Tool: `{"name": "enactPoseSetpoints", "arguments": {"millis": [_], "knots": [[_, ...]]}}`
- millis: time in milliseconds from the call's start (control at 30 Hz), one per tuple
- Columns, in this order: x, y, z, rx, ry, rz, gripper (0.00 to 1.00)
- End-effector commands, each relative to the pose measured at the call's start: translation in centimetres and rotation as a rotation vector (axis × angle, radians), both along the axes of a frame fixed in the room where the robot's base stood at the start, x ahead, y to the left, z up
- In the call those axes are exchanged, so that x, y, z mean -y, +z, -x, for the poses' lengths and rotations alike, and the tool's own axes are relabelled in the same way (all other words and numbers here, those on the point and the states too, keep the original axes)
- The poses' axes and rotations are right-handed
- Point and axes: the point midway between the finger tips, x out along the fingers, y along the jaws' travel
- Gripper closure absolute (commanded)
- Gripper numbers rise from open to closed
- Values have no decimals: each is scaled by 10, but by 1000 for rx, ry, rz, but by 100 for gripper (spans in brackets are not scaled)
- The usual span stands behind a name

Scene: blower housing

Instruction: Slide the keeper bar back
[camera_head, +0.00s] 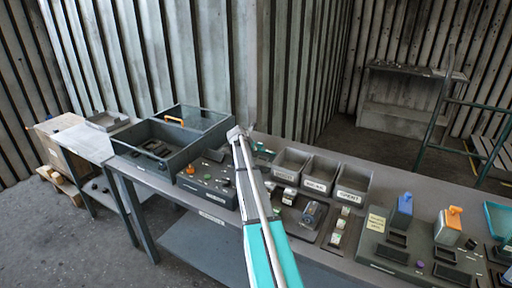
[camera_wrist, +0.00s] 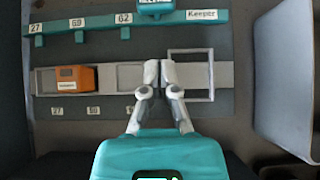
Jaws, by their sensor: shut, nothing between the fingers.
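The keeper bar is, as far as I can tell, the teal bar (camera_wrist: 85,27) with short downward prongs across the top of the wrist view, next to a "Keeper" label (camera_wrist: 201,15). A teal block (camera_wrist: 156,8) with a partly cut-off label sits at its middle. Below the bar, a pale slotted rail (camera_wrist: 226,75) holds an orange block (camera_wrist: 75,78) at its left. My gripper (camera_wrist: 159,70) is shut and empty over the rail, below the bar in the picture. Whether the fingertips touch the rail is unclear. In the head view, my gripper (camera_head: 235,132) hides part of the fixture.
A pale bin wall (camera_wrist: 290,80) stands close on the right. In the head view, grey bins (camera_head: 320,178) line the bench, a dark control box (camera_head: 207,183) and open crate (camera_head: 150,133) stand left, and a panel with blue and orange parts (camera_head: 420,250) lies right.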

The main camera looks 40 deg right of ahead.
Motion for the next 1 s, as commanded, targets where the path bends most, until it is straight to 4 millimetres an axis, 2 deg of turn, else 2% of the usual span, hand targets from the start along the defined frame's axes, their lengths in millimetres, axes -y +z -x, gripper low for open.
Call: {"name": "enactPoseSetpoints", "arguments": {"millis": [33, 500, 700, 1000], "knots": [[-5, 10, 3, -1, 1, 0, 100], [-41, 49, 18, 0, 0, -1, 100], [-52, 60, 22, 0, 0, -1, 100], [-58, 64, 24, 0, 0, -1, 100]]}}
